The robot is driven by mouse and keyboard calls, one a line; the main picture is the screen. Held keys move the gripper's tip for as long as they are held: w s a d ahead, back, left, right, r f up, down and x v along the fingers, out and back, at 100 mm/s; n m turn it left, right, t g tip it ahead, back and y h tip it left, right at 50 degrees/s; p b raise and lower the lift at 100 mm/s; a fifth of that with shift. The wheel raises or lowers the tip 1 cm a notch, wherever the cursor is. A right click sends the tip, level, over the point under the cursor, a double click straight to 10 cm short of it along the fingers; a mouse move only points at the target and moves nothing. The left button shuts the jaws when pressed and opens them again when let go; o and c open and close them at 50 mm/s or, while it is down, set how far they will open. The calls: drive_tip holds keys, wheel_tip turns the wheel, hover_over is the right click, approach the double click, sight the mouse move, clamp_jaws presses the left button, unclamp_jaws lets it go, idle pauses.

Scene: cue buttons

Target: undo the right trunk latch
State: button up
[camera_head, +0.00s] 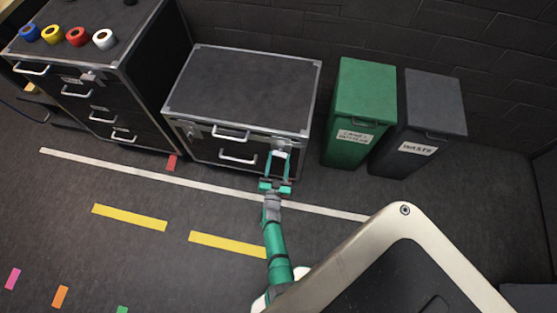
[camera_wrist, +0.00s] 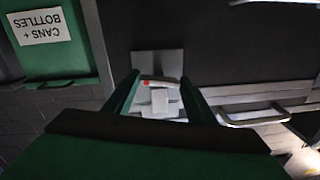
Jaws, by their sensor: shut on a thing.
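The trunk (camera_head: 240,82) is a dark box with metal edges, standing against the wall with its lid down. Its right latch (camera_head: 281,142) is a pale metal piece on the front face, near the right corner. In the wrist view the latch (camera_wrist: 160,103) sits between my green fingers, with a grey plate behind it and a small red spot at its edge. My gripper (camera_head: 278,157) reaches the front of the trunk and is shut on the latch. Its fingers (camera_wrist: 160,84) stand on both sides of the latch. The left latch (camera_head: 190,131) is on the same front face.
Trunk handles (camera_head: 231,132) are left of my gripper. A green bin (camera_head: 362,100) and a grey waste bin (camera_head: 432,108) stand to the right. A drawer cabinet (camera_head: 90,90) with coloured rings on top stands left. The floor in front has tape marks and is mostly clear.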

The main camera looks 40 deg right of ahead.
drive_tip(key=shift+w+a+m+h, duration=0.1)
drive_tip(key=shift+m+h, duration=0.25)
drive_tip(key=shift+m, duration=3.75)
drive_tip(key=shift+w+a+m+h, duration=0.1)
drive_tip(key=shift+m+h, duration=0.25)
drive_tip(key=shift+m, duration=3.75)
drive_tip(key=shift+s+d+g, duration=0.15)
drive_tip(key=shift+g, duration=0.25)
drive_tip(key=o, duration=1)
drive_tip(key=shift+o, duration=0.2)
